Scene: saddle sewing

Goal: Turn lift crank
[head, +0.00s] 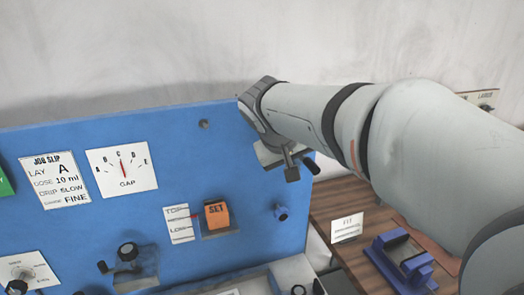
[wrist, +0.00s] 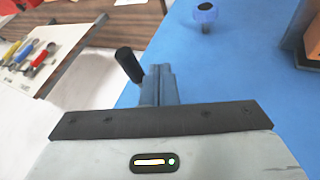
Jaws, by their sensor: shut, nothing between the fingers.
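A black cylindrical handle (wrist: 128,65) stands just left of my shut fingers in the wrist view. In the head view it shows as a dark peg (head: 312,166) by the panel's right edge. It looks like a crank handle, but its arm and base are hidden and I see no label naming it. My gripper (head: 291,172) is shut and empty in front of the blue panel's upper right. Its fingertips also show in the wrist view (wrist: 158,72). I cannot tell whether they touch the handle. Another crank with a black knob (head: 128,252) sits lower left on the panel.
The blue panel (head: 90,225) carries a job slip (head: 55,181), a gap dial (head: 122,169), an orange SET block (head: 217,213) and a blue knob (head: 281,211). Right of it, a wooden table (head: 335,200) holds a blue fixture (head: 400,262). Colored tools (wrist: 42,58) lie left in the wrist view.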

